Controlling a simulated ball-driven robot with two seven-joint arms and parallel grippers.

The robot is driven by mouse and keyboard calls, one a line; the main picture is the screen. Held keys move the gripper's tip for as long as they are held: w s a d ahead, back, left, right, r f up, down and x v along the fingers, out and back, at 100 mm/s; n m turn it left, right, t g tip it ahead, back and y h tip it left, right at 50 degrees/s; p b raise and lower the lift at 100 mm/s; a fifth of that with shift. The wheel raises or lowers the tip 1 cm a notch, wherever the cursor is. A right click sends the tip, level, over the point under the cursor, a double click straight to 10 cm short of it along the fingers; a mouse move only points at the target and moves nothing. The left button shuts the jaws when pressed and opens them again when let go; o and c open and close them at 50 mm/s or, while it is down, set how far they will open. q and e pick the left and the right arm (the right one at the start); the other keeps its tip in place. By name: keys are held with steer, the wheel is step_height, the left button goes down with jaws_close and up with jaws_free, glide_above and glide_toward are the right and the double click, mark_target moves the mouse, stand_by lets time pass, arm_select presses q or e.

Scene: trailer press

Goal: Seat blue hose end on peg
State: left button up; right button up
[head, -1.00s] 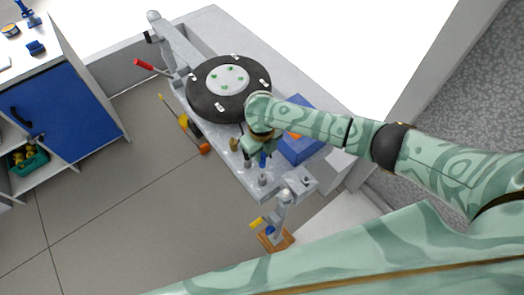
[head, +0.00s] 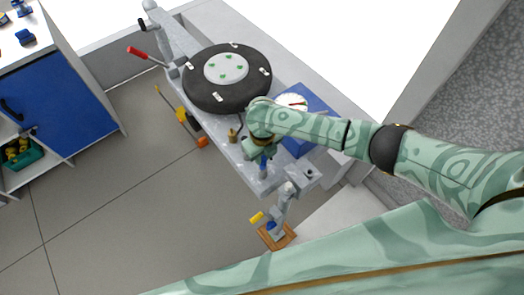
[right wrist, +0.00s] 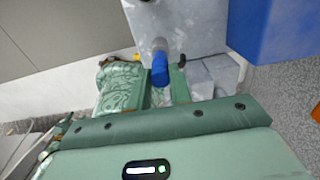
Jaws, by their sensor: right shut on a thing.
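My right gripper (head: 263,156) reaches down over the near end of the grey trailer frame (head: 230,150). It is shut on the blue hose end (head: 264,166), which points down between its fingers. In the right wrist view, the blue hose end (right wrist: 160,72) shows between the finger pads (right wrist: 162,88). A grey peg (right wrist: 160,46) shows right at the tip of the blue end, roughly in line with it. I cannot tell whether the end is around the peg or just against it. My left gripper is not in view.
A black wheel (head: 228,92) lies on the frame behind the gripper. A blue box with a dial (head: 292,103) stands to the right. The grey coupling (head: 288,190) rises close in front, above a wooden block (head: 277,236). Open floor lies left.

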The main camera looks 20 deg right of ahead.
mark_target(263, 157)
steer(key=shift+f, duration=0.35)
steer(key=shift+f, duration=0.25)
stand_by(0.4)
steer(key=o, duration=0.9)
steer(key=shift+o, duration=0.2)
steer(key=shift+r, duration=0.1)
step_height(263, 157, up, 16)
steer(key=p, duration=0.6)
steer(key=shift+p, duration=0.35)
